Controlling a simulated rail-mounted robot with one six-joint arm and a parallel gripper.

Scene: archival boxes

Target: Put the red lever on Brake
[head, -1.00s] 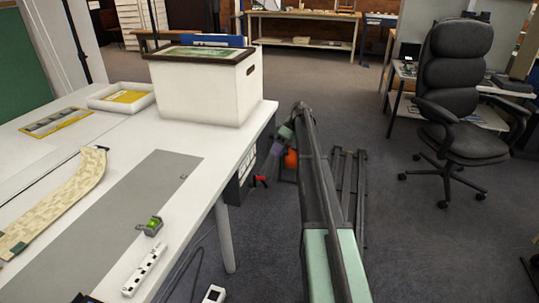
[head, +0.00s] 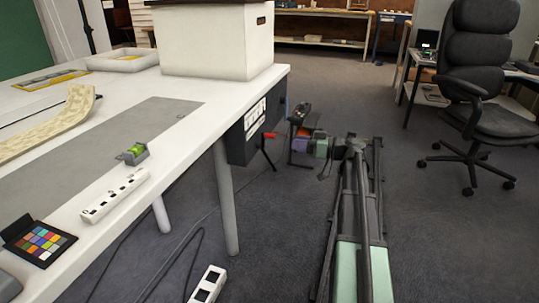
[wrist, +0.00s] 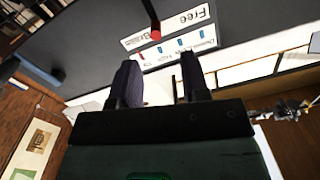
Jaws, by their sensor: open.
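The red lever shows in the head view (head: 268,135) at the dark control box (head: 240,142) under the table's right edge. In the wrist view its black rod comes down from the top edge to a red tip (wrist: 155,34), in front of a white label (wrist: 187,20). The label reads "Free"; a second word starting with "Br" is partly hidden near the red tip. My gripper (wrist: 159,63) is open and empty. Its two dark fingers stand apart, below the red tip in the picture, not touching it. In the head view my wrist is right of the box.
The white table (head: 205,115) overhangs the box, with a leg (head: 226,195) just left of it. A white carton (head: 215,45) stands on the table above. A power strip (head: 115,195) lies near the table edge.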

